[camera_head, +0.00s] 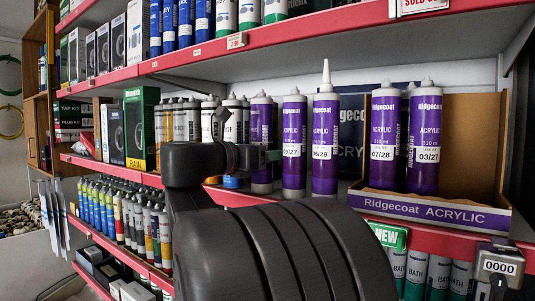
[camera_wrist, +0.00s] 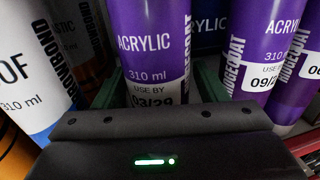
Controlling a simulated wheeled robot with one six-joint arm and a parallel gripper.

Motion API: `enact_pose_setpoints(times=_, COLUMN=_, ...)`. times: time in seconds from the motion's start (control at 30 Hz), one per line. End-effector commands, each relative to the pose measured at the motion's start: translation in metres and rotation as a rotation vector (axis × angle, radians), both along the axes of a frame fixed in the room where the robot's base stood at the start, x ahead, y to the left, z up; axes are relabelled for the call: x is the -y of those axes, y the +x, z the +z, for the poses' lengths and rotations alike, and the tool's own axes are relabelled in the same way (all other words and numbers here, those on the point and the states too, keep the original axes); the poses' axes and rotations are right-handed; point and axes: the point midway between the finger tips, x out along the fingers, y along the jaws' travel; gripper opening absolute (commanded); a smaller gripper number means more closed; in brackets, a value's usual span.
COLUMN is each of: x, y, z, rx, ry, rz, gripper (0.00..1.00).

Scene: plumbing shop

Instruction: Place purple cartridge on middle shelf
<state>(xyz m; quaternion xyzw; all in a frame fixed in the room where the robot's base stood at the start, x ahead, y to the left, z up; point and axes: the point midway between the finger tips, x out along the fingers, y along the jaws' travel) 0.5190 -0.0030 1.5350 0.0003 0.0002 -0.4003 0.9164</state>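Several purple Ridgecoat acrylic cartridges stand upright on the middle shelf in the head view. One purple cartridge (camera_head: 262,118) is partly behind my gripper (camera_head: 262,157). In the wrist view this purple cartridge (camera_wrist: 154,50), with a 03/29 label, stands between the green fingers of my gripper (camera_wrist: 158,88). The fingers flank it, but I cannot tell whether they press on it. The middle shelf (camera_head: 445,240) has a red front edge.
A cardboard Ridgecoat box (camera_head: 430,208) on the right holds purple cartridges and has empty room at its right. White cartridges (camera_head: 232,118) stand close on the left. The upper shelf (camera_head: 330,28) overhangs. A lower shelf holds more cartridges (camera_head: 415,272).

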Motion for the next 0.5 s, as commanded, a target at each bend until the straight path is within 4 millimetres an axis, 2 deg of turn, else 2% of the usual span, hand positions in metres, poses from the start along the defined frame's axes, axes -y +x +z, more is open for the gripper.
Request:
enact_pose_setpoints(times=0.27, x=0.0, y=0.0, z=0.004, rx=0.001, ry=0.001, rz=0.0, gripper=0.66)
enact_pose_setpoints(times=0.5, x=-0.023, y=-0.02, z=0.001, rx=0.001, ry=0.001, rz=0.005, gripper=0.66)
